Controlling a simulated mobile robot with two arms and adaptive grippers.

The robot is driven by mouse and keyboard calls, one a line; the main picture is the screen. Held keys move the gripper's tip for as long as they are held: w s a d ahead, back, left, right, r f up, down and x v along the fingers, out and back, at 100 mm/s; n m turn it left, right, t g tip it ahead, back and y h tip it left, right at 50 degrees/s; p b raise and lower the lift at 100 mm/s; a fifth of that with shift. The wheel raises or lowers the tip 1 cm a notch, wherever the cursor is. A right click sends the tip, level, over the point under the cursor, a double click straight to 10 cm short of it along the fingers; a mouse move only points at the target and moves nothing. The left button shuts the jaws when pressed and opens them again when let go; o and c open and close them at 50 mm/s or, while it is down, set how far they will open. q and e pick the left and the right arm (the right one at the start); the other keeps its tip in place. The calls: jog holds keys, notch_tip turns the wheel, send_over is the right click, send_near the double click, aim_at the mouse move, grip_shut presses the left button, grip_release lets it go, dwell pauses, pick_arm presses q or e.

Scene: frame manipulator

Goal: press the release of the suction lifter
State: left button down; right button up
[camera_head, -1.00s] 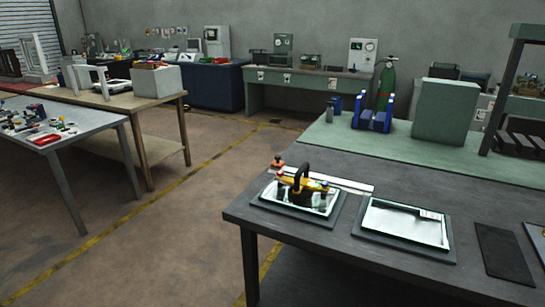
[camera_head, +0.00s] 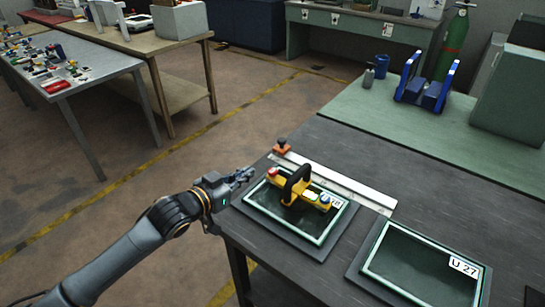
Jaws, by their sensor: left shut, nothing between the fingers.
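The suction lifter (camera_head: 307,197) is a yellow bar with an arched black handle. It has a red part at its left end and green, white and blue parts toward its right end; I cannot tell which part is the release. It rests on a framed dark glass pane (camera_head: 281,222) at the near left corner of the dark table. My left gripper (camera_head: 250,172) is shut and empty. It is just left of the lifter in the picture, near the pane's left corner, and appears apart from the lifter. My right gripper is out of view.
A second framed pane (camera_head: 415,268), labelled U 27, lies to the right. A pale strip (camera_head: 345,187) runs behind the first pane, with an orange part with a dark knob (camera_head: 281,147) at its left end. A blue rack (camera_head: 425,88) stands farther back on the green mat.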

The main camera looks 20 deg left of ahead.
pick_arm(q)
jog(key=p, duration=0.2)
send_over(273, 171)
jog(key=f+v, duration=0.1)
jog(key=v, duration=0.2)
jog(key=f, duration=0.4)
jog(key=shift+w+f+p, duration=0.1)
jog(key=shift+w+p, duration=0.2)
jog(key=shift+f, duration=0.55)
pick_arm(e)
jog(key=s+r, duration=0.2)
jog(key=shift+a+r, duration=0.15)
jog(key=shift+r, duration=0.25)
